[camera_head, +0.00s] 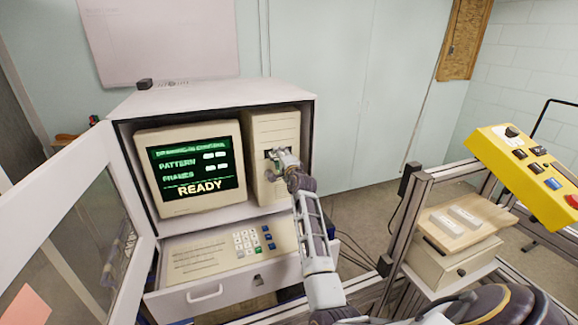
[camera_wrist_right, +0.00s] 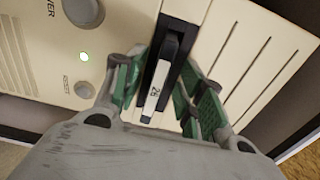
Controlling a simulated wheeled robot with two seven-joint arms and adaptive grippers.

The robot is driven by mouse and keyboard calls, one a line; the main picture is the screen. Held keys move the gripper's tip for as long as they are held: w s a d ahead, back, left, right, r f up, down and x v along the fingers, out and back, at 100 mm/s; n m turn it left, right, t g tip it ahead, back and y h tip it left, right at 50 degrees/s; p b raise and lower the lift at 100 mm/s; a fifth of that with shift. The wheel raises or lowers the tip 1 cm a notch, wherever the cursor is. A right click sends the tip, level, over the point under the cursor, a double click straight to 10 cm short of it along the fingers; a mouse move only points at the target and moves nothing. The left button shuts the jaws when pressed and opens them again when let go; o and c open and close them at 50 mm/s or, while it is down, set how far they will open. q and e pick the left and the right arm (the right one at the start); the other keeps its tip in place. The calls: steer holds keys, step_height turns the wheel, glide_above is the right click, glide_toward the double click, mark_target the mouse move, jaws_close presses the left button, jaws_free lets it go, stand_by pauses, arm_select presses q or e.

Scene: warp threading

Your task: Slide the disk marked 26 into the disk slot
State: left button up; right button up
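The disk marked 26 (camera_wrist_right: 154,92) shows in the right wrist view as a narrow edge with a white label, lined up with the dark disk slot (camera_wrist_right: 179,32). It appears to sit in the slot with its labelled end towards me; how deep it is I cannot tell. My right gripper (camera_wrist_right: 160,82) has its green-padded fingers on both sides of the disk, with visible gaps, so it looks open. In the head view my right gripper (camera_head: 279,162) is at the front of the beige computer tower (camera_head: 275,128) and hides most of the slot. My left gripper is not in view.
The tower stands in a white cabinet (camera_head: 215,95) beside a monitor (camera_head: 188,168) reading READY. An open cabinet door (camera_head: 75,215) is at left. A keypad drawer (camera_head: 225,250) is below. A yellow control box (camera_head: 525,175) and a wooden board (camera_head: 465,225) stand at right.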

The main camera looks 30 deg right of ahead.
steer(key=shift+s+a+f, duration=0.1)
steer(key=shift+s+f, duration=0.05)
steer(key=shift+s, duration=0.25)
steer(key=r+v, duration=0.1)
steer(key=v, duration=0.9)
steer(key=shift+s+r, duration=0.3)
steer(key=shift+a, duration=0.1)
